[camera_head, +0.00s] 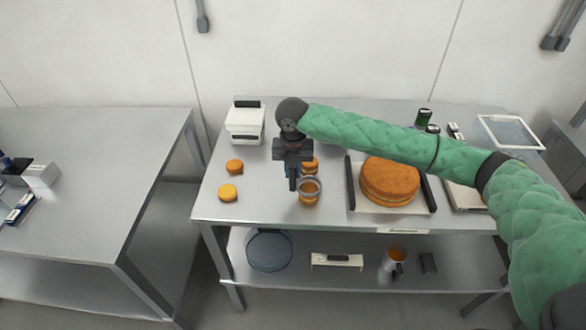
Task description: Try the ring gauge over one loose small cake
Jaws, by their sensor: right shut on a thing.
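My right gripper (293,182) points down over the table and is shut on the ring gauge (299,187), a grey ring. The ring shows over a small orange cake (308,202); orange shows through the ring and below its near edge. I cannot tell whether the ring is around the cake's top or just above it. Another small cake (313,162) is behind, partly hidden by my gripper. Two more small loose cakes, one browner (234,167) and one lighter (228,193), lie at the left of the table. My left gripper is not in view.
A large round cake (390,180) sits on a board with dark side bars, right of the ring. A white box (245,122) stands at the back left. A clear-topped tray (508,132) is at the back right. The lower shelf (300,275) holds a clear round container (269,250) and a mug (396,258).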

